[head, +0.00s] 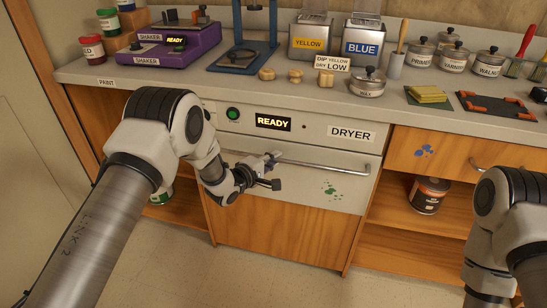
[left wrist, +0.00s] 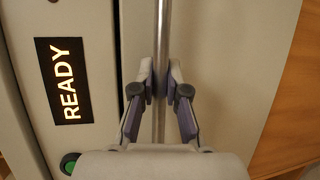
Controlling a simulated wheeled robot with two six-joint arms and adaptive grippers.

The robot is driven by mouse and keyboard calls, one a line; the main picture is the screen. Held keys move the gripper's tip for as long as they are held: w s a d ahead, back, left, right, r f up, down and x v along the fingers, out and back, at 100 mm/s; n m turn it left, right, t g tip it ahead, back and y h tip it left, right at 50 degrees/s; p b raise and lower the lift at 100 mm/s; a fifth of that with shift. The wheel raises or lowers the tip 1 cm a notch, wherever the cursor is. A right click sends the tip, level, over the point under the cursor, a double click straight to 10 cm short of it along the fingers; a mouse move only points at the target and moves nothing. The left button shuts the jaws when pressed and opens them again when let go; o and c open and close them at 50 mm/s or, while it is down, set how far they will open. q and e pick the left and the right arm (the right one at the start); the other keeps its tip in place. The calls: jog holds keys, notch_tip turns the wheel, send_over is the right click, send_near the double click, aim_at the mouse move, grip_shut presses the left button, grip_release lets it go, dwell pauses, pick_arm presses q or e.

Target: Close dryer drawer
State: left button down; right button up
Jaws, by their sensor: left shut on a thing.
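The dryer (head: 292,128) is a pale unit under the counter, with a lit READY display and a DRYER label. Its drawer front (head: 300,190) is pale, with green paint splotches and a long metal handle bar (head: 330,167). My left gripper (head: 272,170) is at the left part of this bar. In the left wrist view my gripper (left wrist: 160,88) has its two fingers on either side of the bar (left wrist: 162,35), closed on it. I cannot tell whether the drawer front is flush with the unit. My right gripper is out of view.
A green button (head: 233,114) sits left of the display. The counter (head: 310,92) above holds a purple shaker (head: 180,45), yellow and blue tanks, a wax pot (head: 368,82) and several cans. A wooden drawer (head: 437,150) and open shelf are at right. The floor in front is clear.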

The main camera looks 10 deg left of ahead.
pick_arm(q)
jog(key=shift+w+r, duration=0.15)
jog(key=c, duration=1.3)
grip_release()
jog(key=shift+o, duration=0.6)
jog(key=shift+w, duration=0.2)
jog(key=shift+s, duration=0.15)
jog(key=v, duration=1.1)
jog(key=shift+s+a, duration=0.15)
jog(key=shift+s, duration=0.2)
